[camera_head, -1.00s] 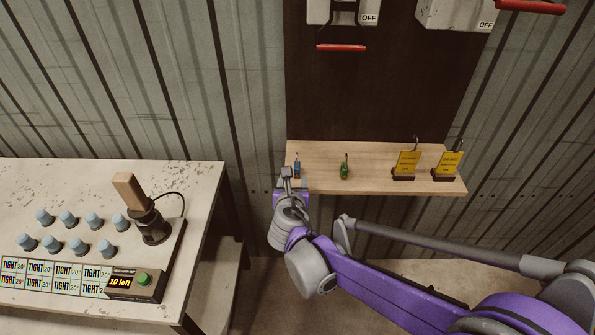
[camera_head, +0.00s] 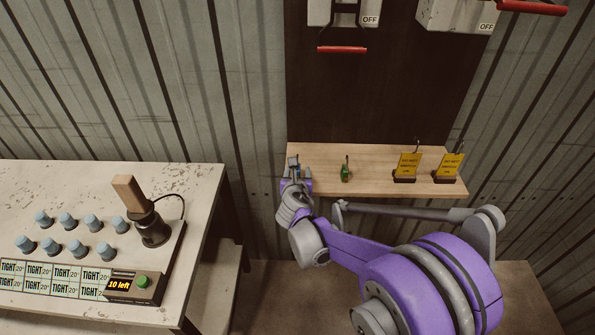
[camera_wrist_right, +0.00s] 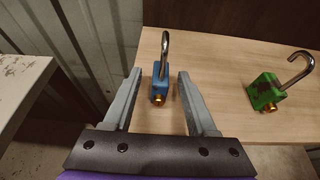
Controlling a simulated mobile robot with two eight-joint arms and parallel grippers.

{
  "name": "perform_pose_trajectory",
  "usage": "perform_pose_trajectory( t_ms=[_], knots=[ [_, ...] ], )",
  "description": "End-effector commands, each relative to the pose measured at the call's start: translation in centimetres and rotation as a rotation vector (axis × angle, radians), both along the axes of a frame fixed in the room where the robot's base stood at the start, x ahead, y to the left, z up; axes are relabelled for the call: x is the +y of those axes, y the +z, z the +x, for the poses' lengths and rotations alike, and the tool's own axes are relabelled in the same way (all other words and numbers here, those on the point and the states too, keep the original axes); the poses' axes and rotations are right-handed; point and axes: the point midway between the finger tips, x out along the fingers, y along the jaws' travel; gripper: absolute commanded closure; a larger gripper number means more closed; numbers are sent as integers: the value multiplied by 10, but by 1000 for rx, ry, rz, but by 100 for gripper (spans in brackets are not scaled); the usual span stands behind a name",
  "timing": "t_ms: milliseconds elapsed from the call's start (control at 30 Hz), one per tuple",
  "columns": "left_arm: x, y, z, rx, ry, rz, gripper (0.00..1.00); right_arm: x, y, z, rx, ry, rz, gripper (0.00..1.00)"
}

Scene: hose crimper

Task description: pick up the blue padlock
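The blue padlock (camera_wrist_right: 160,84) stands upright on the wooden shelf (camera_wrist_right: 216,70), its metal shackle pointing up. In the right wrist view it sits between the two open fingers of my right gripper (camera_wrist_right: 155,92), with a gap on each side. In the head view my right gripper (camera_head: 297,172) is at the left end of the shelf and largely covers the blue padlock. My left gripper does not show.
A green padlock (camera_head: 345,174) stands to the right on the shelf, and two yellow tags (camera_head: 408,165) stand farther right. A dark panel with red-handled switches rises behind. A worktable (camera_head: 90,185) with blue-grey knobs is at the left.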

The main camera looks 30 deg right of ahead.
Motion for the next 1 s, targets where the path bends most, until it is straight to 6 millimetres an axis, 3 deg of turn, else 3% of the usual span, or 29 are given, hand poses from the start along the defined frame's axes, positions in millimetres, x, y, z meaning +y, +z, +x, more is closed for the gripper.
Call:
perform_pose_trajectory(
  t_ms=[33,300,333,767,867,1000],
  knots=[
    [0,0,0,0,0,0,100,0,0,0,0,0,0,50],
    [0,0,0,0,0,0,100,0,0,0,0,0,0,98],
    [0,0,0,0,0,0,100,0,0,0,0,0,0,100],
    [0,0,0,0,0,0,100,0,2,0,0,0,0,100],
    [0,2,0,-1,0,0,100,0,10,0,0,0,0,100],
    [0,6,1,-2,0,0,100,0,36,-1,-1,0,-1,100]
  ],
)
